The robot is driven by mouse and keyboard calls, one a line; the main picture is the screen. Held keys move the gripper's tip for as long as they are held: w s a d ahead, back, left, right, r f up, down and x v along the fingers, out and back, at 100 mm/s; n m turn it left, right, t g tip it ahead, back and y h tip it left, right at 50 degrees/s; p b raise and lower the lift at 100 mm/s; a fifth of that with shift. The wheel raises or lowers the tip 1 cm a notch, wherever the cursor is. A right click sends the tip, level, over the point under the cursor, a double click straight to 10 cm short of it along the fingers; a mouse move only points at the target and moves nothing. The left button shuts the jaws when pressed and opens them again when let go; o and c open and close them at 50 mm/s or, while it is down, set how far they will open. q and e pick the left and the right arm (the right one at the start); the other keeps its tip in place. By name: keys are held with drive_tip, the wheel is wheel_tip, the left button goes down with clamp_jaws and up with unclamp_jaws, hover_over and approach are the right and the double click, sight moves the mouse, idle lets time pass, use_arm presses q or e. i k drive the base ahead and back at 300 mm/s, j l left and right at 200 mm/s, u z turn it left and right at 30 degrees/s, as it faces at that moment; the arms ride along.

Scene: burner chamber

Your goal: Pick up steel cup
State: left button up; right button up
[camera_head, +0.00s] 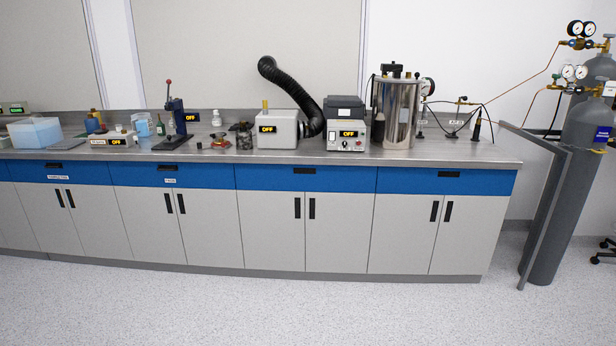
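I cannot single out a steel cup with certainty. A large shiny steel cylinder (404,115) stands upright towards the right end of the bench, with fittings on top and a gauge (428,87) beside it. Small dark items (221,141) sit on the bench left of the middle, too small to identify. A small glassy and dark object (244,136) stands just right of them. Neither of my grippers is in view, so nothing shows of what they hold.
The long steel-topped bench (455,151) has blue drawers and white cupboards. On it stand a lever press (174,125), a white unit (279,129) with a black hose (290,88), and a control box (346,136). Gas cylinders (586,130) and a grey rail stand right. The floor (250,305) in front is clear.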

sight(244, 141)
drive_tip(key=i+l, duration=0.1)
drive_tip(key=i, duration=2.25)
drive_tip(key=j+u, duration=0.05)
drive_tip(key=j, duration=0.05)
